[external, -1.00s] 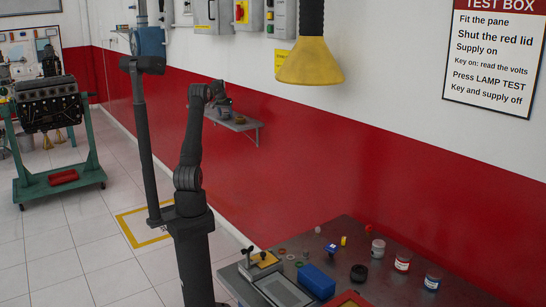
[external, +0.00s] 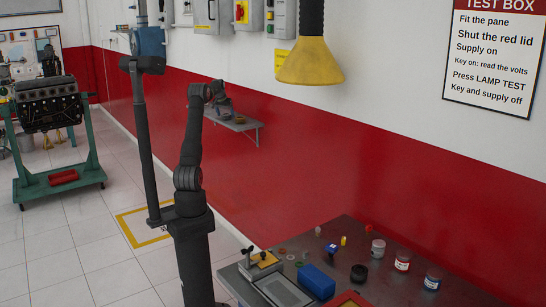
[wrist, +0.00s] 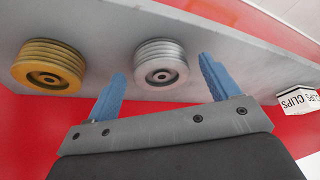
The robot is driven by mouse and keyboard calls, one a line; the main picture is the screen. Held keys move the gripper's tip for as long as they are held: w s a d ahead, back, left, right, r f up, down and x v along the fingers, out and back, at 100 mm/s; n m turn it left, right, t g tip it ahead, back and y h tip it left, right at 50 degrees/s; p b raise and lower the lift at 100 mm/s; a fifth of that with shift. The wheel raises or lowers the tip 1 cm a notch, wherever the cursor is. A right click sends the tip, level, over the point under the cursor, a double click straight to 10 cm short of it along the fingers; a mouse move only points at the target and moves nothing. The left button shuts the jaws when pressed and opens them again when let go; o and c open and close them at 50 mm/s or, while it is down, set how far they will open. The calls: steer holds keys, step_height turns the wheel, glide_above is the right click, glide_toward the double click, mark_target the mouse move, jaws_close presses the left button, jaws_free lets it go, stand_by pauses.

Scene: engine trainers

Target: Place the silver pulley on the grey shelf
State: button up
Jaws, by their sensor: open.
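The silver pulley (wrist: 162,64), a grooved wheel with a dark centre hole, rests on the grey shelf (wrist: 104,42) in the wrist view. The shelf is fixed to the red wall and also shows in the external view (external: 248,126). My gripper (wrist: 161,70) is open, with one blue finger on each side of the silver pulley. I see gaps between the fingers and the pulley, and nothing is held. In the external view my gripper is at the shelf, small and dark, and the silver pulley cannot be made out there.
A gold pulley (wrist: 48,66) sits left of the silver one on the shelf. A white box marked CLIPS (wrist: 298,100) is at the right. A bench (external: 385,270) with a blue box (external: 316,282), several cans and small parts stands at the lower right. A yellow lamp (external: 310,62) hangs above.

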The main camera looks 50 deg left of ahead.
steer(key=v, duration=1.1)
steer(key=shift+w, duration=0.1)
steer(key=x, duration=1.2)
steer(key=shift+f, duration=0.2)
step_height(320, 180, up, 2)
steer(key=shift+r, duration=0.95)
